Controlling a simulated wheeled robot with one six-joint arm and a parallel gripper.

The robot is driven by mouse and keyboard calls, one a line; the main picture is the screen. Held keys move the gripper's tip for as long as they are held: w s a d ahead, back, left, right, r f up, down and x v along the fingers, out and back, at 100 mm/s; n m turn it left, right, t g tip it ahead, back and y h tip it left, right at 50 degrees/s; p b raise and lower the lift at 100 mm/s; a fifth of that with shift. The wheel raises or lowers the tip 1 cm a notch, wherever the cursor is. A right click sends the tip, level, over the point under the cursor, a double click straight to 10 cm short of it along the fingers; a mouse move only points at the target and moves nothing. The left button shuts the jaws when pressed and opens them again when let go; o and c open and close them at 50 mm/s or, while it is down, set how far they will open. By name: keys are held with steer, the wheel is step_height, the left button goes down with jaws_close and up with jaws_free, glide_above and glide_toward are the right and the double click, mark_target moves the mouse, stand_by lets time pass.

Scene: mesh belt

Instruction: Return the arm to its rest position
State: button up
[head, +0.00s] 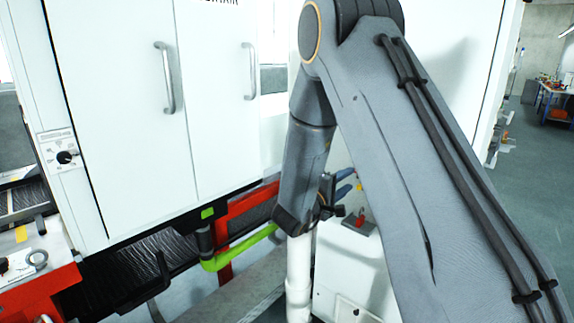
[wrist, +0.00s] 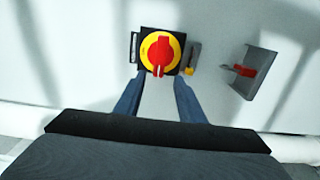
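My arm (head: 400,150) reaches up and over from the lower right of the head view, then bends down at its elbow. My gripper (head: 346,182) points right, toward the white cabinet (head: 345,262). In the wrist view its two blue-grey fingers (wrist: 159,85) are spread apart with nothing visibly held between them. A red rotary knob on a yellow disc (wrist: 159,54) with a black base lies straight ahead, framed by the fingertips. I cannot tell whether the fingertips touch it.
A grey plate with a red lever (wrist: 243,71) is right of the knob. It also shows in the head view (head: 359,222). A large white machine with door handles (head: 165,78) stands left. A dark mesh belt (head: 120,272) runs beneath it. Open floor (head: 540,170) is at right.

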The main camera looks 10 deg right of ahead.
steer(key=s+a+f+m+g+y+b, duration=0.1)
steer(key=s+a+f+m+y, duration=0.1)
steer(key=s+a+f+y, duration=0.3)
steer(key=a+f+m+g+y+b, duration=0.1)
steer(key=a+f+y, duration=0.1)
steer(key=a+y, duration=0.55)
steer(key=s+f+m+g+y, duration=0.1)
steer(key=s+f+m+g, duration=0.1)
steer(key=s, duration=1)
steer(key=s+f+m+g+b, duration=0.1)
steer(key=s+g, duration=0.4)
steer(key=s, duration=0.7)
steer(key=shift+s+f+m+g+y+b, duration=0.2)
steer(key=shift+f+m+g+y+b, duration=0.15)
steer(key=shift+f+m, duration=0.45)
steer(key=shift+r, duration=0.1)
steer(key=shift+c, duration=0.6)
